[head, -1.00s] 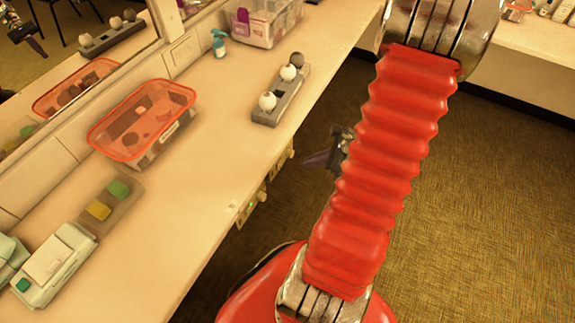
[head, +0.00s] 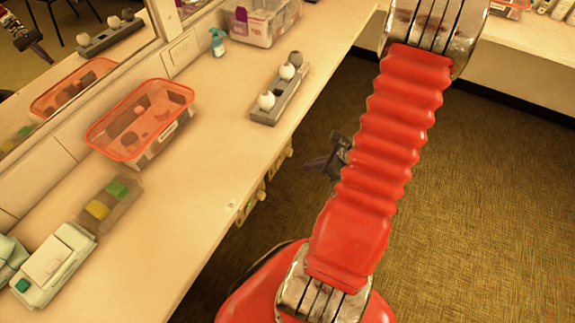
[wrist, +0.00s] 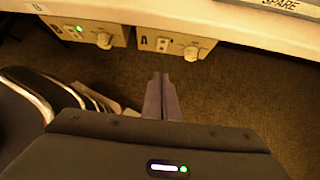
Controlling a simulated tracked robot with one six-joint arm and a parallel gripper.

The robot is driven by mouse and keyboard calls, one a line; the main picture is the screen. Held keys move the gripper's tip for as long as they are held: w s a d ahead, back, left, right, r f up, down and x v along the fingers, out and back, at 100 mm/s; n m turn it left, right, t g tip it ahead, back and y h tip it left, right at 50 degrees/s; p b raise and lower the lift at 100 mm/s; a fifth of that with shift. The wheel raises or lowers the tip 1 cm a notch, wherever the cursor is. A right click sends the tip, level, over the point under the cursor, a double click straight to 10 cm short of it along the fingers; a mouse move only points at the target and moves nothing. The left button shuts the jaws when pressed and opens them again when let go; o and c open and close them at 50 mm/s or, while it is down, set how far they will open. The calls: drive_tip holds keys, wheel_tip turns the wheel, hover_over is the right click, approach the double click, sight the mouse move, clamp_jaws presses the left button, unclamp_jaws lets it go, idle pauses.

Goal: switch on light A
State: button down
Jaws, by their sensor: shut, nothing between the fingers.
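Two pale control boxes hang under the counter's front edge. In the wrist view the left box (wrist: 84,34) has a green lit spot and a round knob (wrist: 103,41). The right box (wrist: 172,42) has small switch-like parts and a knob (wrist: 191,53). They also show small in the head view, the nearer one (head: 250,207) and the farther one (head: 280,161). In the head view my gripper (head: 308,163) is beside the counter.
A grey bar (head: 263,115) with two white balls and one grey ball stands on the counter (head: 205,180). An orange-rimmed bin (head: 165,140), a spray bottle (head: 218,42) and a mirror (head: 80,60) are behind. A SPARE label (wrist: 282,5) shows. Open floor (head: 470,210) lies right.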

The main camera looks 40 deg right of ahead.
sight(278, 164)
drive_tip(key=w+a+f, duration=0.3)
drive_tip(key=w+f, duration=0.2)
drive_tip(key=w, duration=0.3)
drive_tip(key=shift+f, duration=0.15)
drive_tip(key=shift+d+f, duration=0.1)
drive_tip(key=shift+d, duration=0.05)
idle(0.4)
